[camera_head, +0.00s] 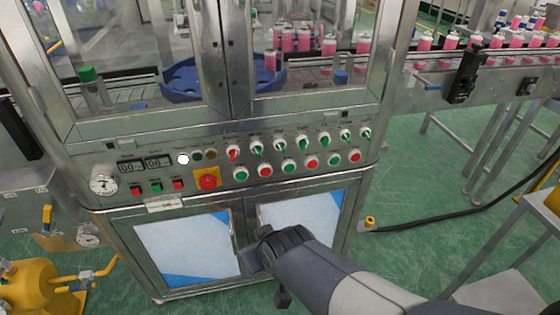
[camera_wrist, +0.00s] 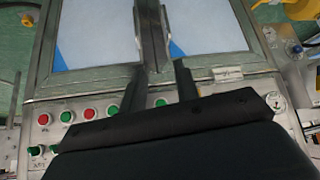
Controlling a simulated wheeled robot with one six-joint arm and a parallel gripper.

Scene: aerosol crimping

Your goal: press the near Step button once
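The machine's control panel (camera_head: 225,165) carries a row of round red and green push buttons (camera_head: 289,167) below a row of switches, and small red and green buttons (camera_head: 157,187) at the left. The labels are too small to read, so I cannot tell which is the Step button. My gripper (camera_head: 258,255) is in front of the cabinet doors, below the button row. In the wrist view, my gripper (camera_wrist: 160,82) has two dark fingers standing apart with nothing between them. The panel appears inverted there, with round buttons (camera_wrist: 88,114) left of the fingers and others partly hidden behind the gripper.
A red emergency stop (camera_head: 207,179) on a yellow plate and a gauge (camera_head: 103,184) are on the panel's left. Cabinet doors (camera_head: 240,238) with handles are below. A conveyor of pink cans (camera_head: 480,50) runs right. A yellow pump (camera_head: 30,285) stands lower left.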

